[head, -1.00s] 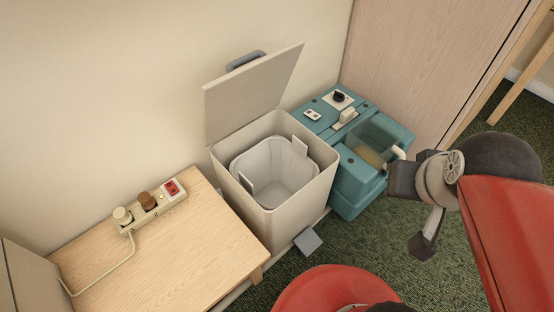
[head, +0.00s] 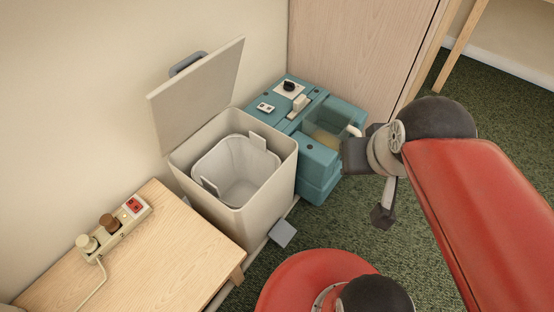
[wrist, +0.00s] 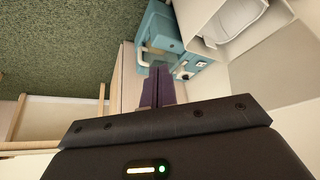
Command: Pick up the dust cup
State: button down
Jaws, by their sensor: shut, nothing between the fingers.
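The dust cup (head: 322,138) is a clear, boxy container with a pale handle (head: 353,130) and tan contents at the bottom. It sits in the teal machine (head: 318,168) against the wall. The cup also shows in the wrist view (wrist: 160,42), near the top, with its handle facing my side. My gripper (wrist: 160,70) is shut and empty. Its dark purple fingers are together and point toward the machine, appearing just below the cup's handle. In the head view my wrist is right of the machine, and I cannot make out the fingertips there.
A beige bin (head: 246,205) with its lid (head: 197,95) raised and a white liner (head: 235,172) inside stands left of the machine. A wooden table (head: 180,235) with a power strip (head: 115,228) is farther left. A wood panel (head: 355,50) stands behind. Green carpet lies open at right.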

aim_at(328, 122)
jog(key=i+l+u, duration=0.2)
jog(key=l, duration=0.25)
jog(key=l+u, duration=0.15)
jog(key=l, duration=0.3)
jog(key=i+l+u, duration=0.2)
jog(key=l, duration=0.25)
